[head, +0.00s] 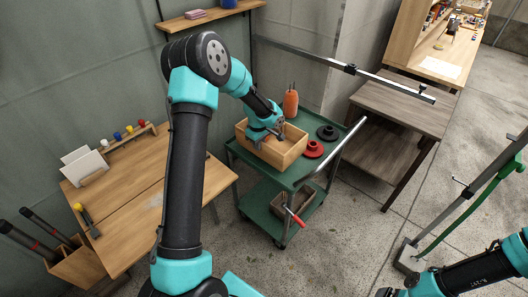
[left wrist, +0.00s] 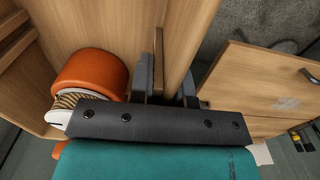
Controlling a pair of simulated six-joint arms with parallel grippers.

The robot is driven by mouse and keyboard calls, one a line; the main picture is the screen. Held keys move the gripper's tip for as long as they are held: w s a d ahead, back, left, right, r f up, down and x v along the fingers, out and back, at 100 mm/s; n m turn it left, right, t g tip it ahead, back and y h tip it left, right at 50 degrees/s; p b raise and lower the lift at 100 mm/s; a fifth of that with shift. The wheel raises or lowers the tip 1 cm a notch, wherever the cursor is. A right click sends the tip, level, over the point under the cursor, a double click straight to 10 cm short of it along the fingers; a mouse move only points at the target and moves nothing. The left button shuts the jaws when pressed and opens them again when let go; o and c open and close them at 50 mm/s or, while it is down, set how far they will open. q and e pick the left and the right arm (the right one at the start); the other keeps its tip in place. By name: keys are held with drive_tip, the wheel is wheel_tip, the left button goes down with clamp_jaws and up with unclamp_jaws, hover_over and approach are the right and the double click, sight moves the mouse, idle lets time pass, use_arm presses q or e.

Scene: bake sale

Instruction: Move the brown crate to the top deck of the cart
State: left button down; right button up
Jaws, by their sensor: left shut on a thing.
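The brown crate (head: 284,155) is a light wooden open box over the left part of the green cart's top deck (head: 293,180). It looks level; I cannot tell whether its base touches the deck. My left gripper (head: 266,132) reaches into it from above and is shut on a crate wall. In the left wrist view the fingers (left wrist: 168,90) sit on either side of that wall (left wrist: 181,45). An orange rounded thing (left wrist: 92,74) shows beside the fingers. My right arm shows at the lower right of the head view, but its gripper is out of view.
An orange bottle-like thing (head: 290,103), a black disc-shaped piece (head: 327,132) and a red one (head: 313,149) are on the top deck beside the crate. A wooden table (head: 150,205) stands left, a dark bench (head: 405,108) right.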

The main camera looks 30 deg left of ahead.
sight(259, 154)
use_arm(q)
drive_tip(key=shift+f, duration=1.1)
drive_tip(key=shift+f, duration=1.95)
drive_tip(key=c, duration=1.1)
unclamp_jaws()
wheel_tip(259, 154, up, 12)
drive_tip(key=shift+s, duration=0.1)
